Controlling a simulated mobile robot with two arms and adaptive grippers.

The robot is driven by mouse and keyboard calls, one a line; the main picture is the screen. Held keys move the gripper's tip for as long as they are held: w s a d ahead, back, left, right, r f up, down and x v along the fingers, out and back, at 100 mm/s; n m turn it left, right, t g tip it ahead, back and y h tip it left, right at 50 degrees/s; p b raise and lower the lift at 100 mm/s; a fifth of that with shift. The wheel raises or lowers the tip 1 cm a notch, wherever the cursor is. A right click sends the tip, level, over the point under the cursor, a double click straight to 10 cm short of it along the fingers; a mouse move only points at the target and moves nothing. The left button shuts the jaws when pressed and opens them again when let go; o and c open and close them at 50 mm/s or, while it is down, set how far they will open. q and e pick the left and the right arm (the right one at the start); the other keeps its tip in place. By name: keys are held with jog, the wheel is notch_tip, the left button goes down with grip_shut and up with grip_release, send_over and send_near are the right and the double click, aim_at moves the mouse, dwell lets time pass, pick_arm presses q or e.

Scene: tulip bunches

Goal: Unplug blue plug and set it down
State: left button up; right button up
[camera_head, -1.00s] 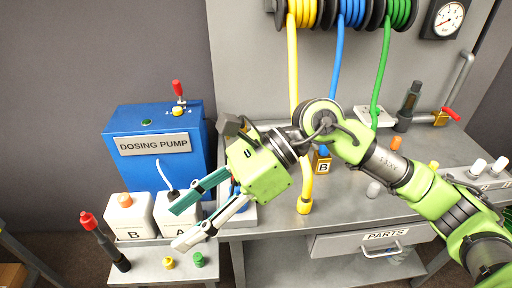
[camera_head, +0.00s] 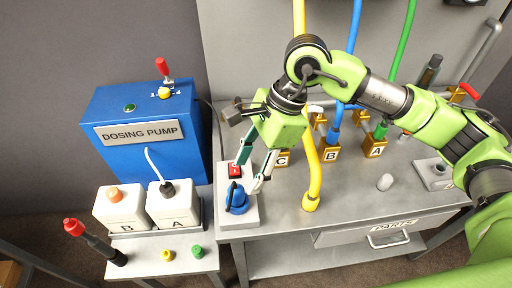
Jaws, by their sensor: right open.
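The blue plug (camera_head: 237,199) sits upright in a white socket block (camera_head: 246,217) at the left end of the grey bench. A red switch (camera_head: 235,171) is on the same block, behind the plug. My right gripper (camera_head: 249,177) points down over the block, its two fingers apart and nothing between them. The teal finger is by the red switch and the pale finger is just behind and right of the plug. I cannot tell whether either finger touches anything. My left gripper is not in view.
A yellow hose (camera_head: 314,170) hangs close right of my gripper. Brass fittings marked C, B and A stand behind it. The blue dosing pump (camera_head: 150,150) and white jugs (camera_head: 121,208) are to the left. The bench top (camera_head: 350,205) has bare room at front right.

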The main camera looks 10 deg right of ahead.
aim_at(240, 187)
jog(key=p+x, duration=0.1)
jog(key=x, duration=0.2)
jog(key=shift+w+a+f, duration=0.1)
jog(key=shift+w+f, duration=0.05)
jog(key=shift+f, duration=0.1)
jog(key=p+x, duration=0.1)
jog(key=x, duration=0.3)
jog(key=shift+a+f, duration=0.2)
jog(key=shift+f, duration=0.15)
jog(key=shift+a+f, duration=0.1)
jog(key=shift+f, duration=0.25)
jog(key=shift+c, duration=0.3)
jog(key=c, duration=1.1)
jog(key=o, duration=0.5)
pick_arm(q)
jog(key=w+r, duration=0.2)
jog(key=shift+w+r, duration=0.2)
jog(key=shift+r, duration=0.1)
pick_arm(e)
jog(key=c, duration=0.6)
